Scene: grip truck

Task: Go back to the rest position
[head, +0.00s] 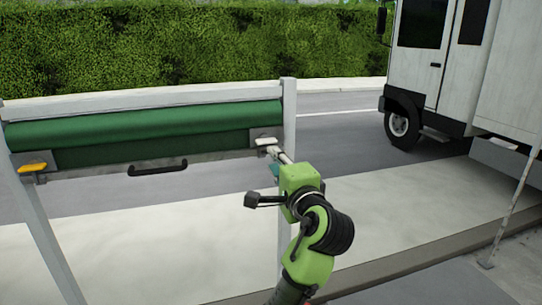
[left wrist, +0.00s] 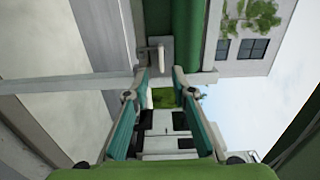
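My left gripper (head: 277,156) is at the right end of the green roll, close to a pale latch handle (head: 266,142) on a grey plate. In the left wrist view, its two teal fingers (left wrist: 161,80) are apart with a gap between the tips. The latch handle (left wrist: 153,54) shows just beyond the tips, nearer the left finger; I cannot tell whether they touch. Nothing is visibly held between the fingers. My right gripper is not in view.
A green roll (head: 140,125) spans a white post frame (head: 289,120), with a black handle (head: 158,168) and an orange latch (head: 33,168) at left. A white truck (head: 425,60) stands at right on the road. A hedge (head: 190,45) runs behind.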

